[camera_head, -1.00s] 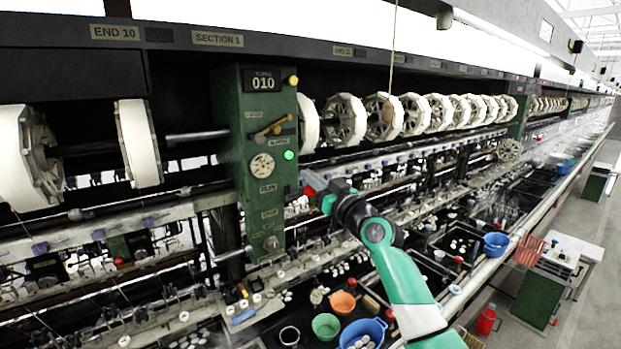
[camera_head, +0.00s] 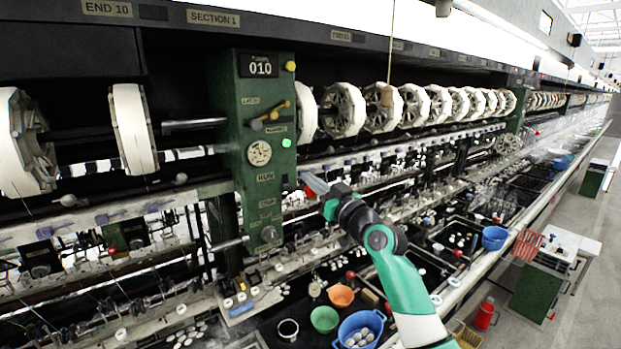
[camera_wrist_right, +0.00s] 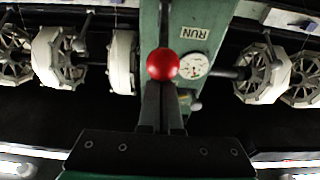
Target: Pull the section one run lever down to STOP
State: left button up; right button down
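The section one post (camera_head: 265,160) is a green upright panel numbered 010, with a gauge and small labels. A lever with a round red knob stands at its right side. In the right wrist view the red knob (camera_wrist_right: 163,66) sits right at my fingertips, with the gauge (camera_wrist_right: 195,65) and the RUN label (camera_wrist_right: 194,33) beside it. My right gripper (camera_head: 311,184) reaches the post's right side from the lower right. Its dark fingers (camera_wrist_right: 162,88) are close together, with the knob in front of the tips rather than between them. In the head view the gripper hides most of the knob. My left gripper is out of view.
White reels (camera_head: 343,108) line up behind the post on both sides. Below are an orange bowl (camera_head: 341,296), a green bowl (camera_head: 324,320) and a blue basin (camera_head: 360,330). An open aisle lies at the right.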

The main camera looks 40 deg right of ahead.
aim_at(312, 195)
jog(key=shift+f, duration=0.25)
jog(key=shift+f+b, duration=1.55)
jog(key=shift+f, duration=0.2)
jog(key=shift+r, duration=0.2)
jog(key=shift+r+p, duration=0.55)
jog(key=shift+r, duration=0.05)
jog(key=shift+s, duration=0.55)
jog(key=p+v, duration=0.2)
jog(key=v, duration=1.3)
